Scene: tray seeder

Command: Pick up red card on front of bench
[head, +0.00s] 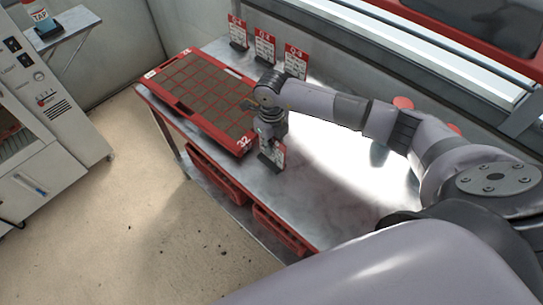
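A small red-and-white card (281,154) in a dark stand is at the front part of the bench (300,205), just right of the seed tray. My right gripper (270,143) comes down from above onto this card and hides its upper part. Whether the fingers touch or hold the card is too small to tell. Three similar red-topped cards, a left one (238,33), a middle one (264,46) and a right one (296,62), stand along the back of the bench. My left gripper is out of view.
A red-framed tray (176,107) with brown cells fills the bench's left part. Red bins (216,174) sit under the front edge. Red round objects (403,103) are behind my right arm. A grey cabinet (40,100) stands left, across open floor.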

